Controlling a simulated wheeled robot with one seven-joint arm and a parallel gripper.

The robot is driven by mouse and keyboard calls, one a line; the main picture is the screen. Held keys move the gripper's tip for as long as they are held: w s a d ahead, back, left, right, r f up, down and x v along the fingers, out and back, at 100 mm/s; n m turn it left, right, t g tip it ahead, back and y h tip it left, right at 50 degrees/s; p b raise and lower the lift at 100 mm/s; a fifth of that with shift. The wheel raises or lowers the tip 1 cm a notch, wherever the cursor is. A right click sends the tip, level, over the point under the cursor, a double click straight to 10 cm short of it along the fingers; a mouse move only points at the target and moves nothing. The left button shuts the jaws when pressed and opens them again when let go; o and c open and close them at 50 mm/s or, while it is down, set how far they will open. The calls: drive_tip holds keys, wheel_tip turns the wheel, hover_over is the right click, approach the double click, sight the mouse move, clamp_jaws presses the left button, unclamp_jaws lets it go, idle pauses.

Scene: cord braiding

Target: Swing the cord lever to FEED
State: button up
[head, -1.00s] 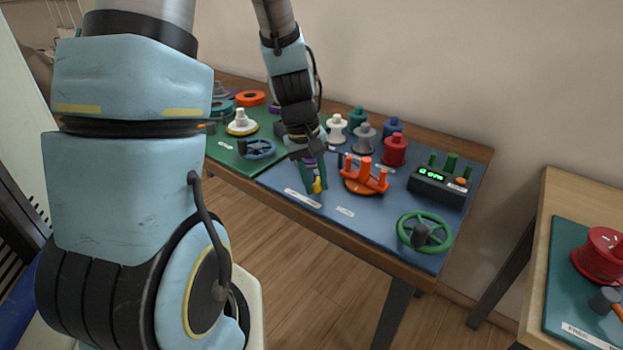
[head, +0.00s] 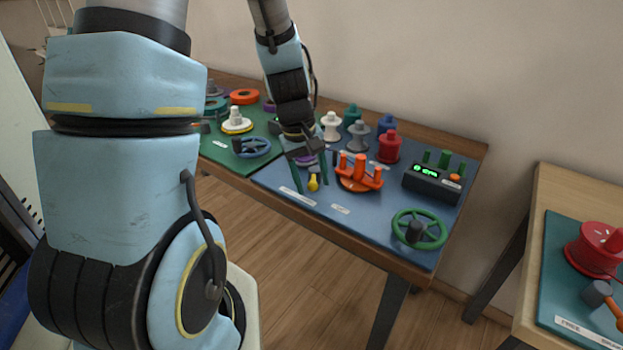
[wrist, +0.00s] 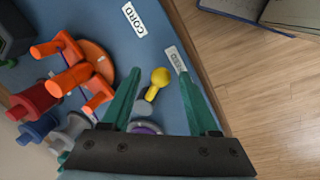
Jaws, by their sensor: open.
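The cord lever (head: 313,184) has a yellow ball knob and short yellow stem. Its purple round base lies partly hidden under my gripper, on the blue mat. In the wrist view the yellow knob (wrist: 160,76) shows between the tips of the two green fingers. My gripper (head: 312,188) is open, with a finger on each side of the knob and a visible gap to both. It holds nothing. A white label (wrist: 176,60) lies just beyond the knob, close to the right finger; its text is too small to read surely. Another label reads CORD (wrist: 133,19).
An orange piece with upright pegs (head: 358,173) stands close to the right of the lever. Several coloured spools (head: 389,147) stand behind it. A black box with a green display (head: 432,182) and a green handwheel (head: 419,229) are farther right.

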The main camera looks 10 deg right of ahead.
drive_tip(key=shift+r, duration=0.1)
wheel_tip(320, 180, up, 10)
drive_tip(key=a, duration=0.2)
drive_tip(key=shift+s+r, duration=0.15)
drive_tip(key=shift+r, duration=0.05)
